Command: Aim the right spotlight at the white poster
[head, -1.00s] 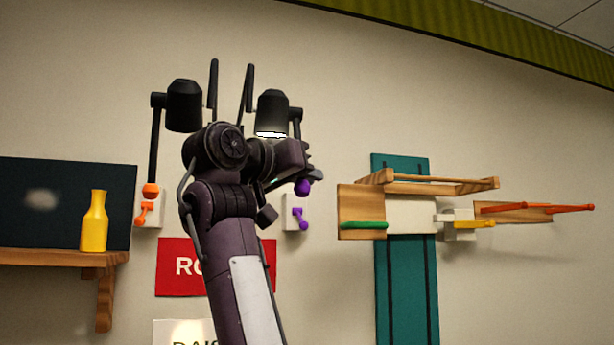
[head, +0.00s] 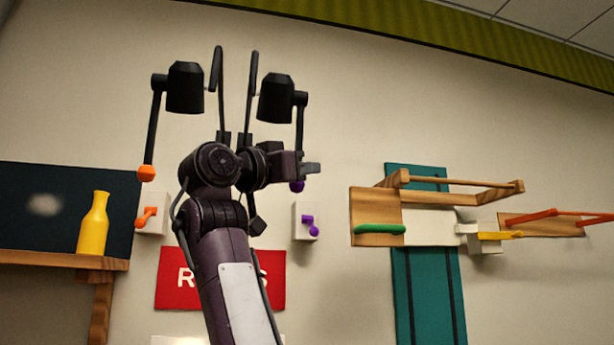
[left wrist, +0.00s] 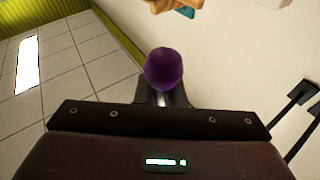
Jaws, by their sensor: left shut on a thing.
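The right spotlight (head: 276,98) is a black lamp high on the wall, with a black rod hanging from its right side to a purple knob (head: 297,186). My left gripper (head: 308,169) is shut on the purple knob, at the rod's lower end. The knob also shows in the left wrist view (left wrist: 164,68), at the jaws. No lit face shows on the lamp. The white poster (head: 180,341) shows only its top strip at the bottom edge, bright there; the rest is out of view. My right gripper is not in view.
The left spotlight (head: 186,88) has an orange knob (head: 147,172). Switch boxes with orange (head: 148,215) and purple (head: 309,227) levers are on the wall. My arm partly covers a red poster (head: 178,280). A yellow bottle (head: 93,224) stands left; wooden racks (head: 376,204) are right.

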